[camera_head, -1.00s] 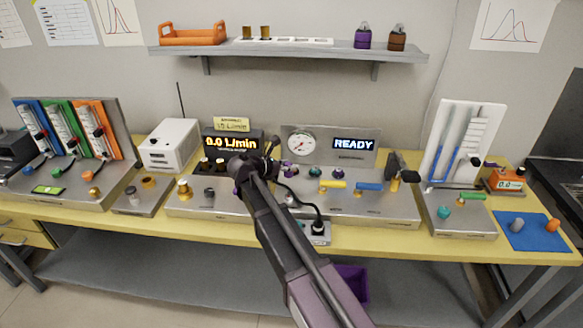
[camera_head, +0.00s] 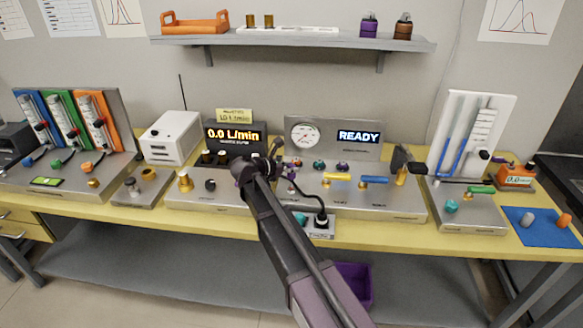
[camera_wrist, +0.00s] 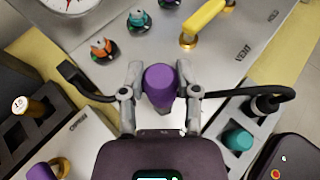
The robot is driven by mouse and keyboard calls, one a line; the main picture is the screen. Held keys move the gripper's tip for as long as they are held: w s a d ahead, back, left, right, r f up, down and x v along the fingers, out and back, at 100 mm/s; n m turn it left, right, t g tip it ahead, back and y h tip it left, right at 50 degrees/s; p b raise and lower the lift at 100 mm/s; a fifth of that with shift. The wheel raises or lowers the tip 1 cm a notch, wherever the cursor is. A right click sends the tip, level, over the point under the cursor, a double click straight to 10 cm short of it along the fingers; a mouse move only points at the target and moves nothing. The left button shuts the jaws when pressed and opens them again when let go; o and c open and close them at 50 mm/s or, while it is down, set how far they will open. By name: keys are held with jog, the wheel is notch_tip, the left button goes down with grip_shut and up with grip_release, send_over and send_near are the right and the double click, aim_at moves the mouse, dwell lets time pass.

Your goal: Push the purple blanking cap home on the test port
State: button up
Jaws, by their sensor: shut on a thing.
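My gripper (camera_wrist: 160,92) is shut on the purple blanking cap (camera_wrist: 160,80), its two fingers at the cap's sides. The cap is over the silver panel (camera_wrist: 216,62). The test port is not clearly visible under the cap, so I cannot tell whether the cap touches it or how deep it sits. In the head view my gripper (camera_head: 277,165) is at the left part of the panel that carries the READY display, and my arm hides much of that spot.
Orange (camera_wrist: 103,48) and teal (camera_wrist: 138,18) knobs stand just beyond the cap. A yellow lever (camera_wrist: 205,22) is to the right. A black cable (camera_wrist: 245,93) and a holder with a teal cap (camera_wrist: 238,138) lie close on the right.

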aim_at(288, 178)
jog(key=shift+f+b, duration=0.5)
jog(key=shift+f, duration=0.2)
jog(key=shift+f+b, duration=1.8)
dwell(1.8)
jog(key=o, duration=1.1)
jog(key=shift+r, duration=0.2)
notch_tip(288, 178, up, 9)
jog(key=p, duration=0.9)
jog(key=shift+d, duration=0.1)
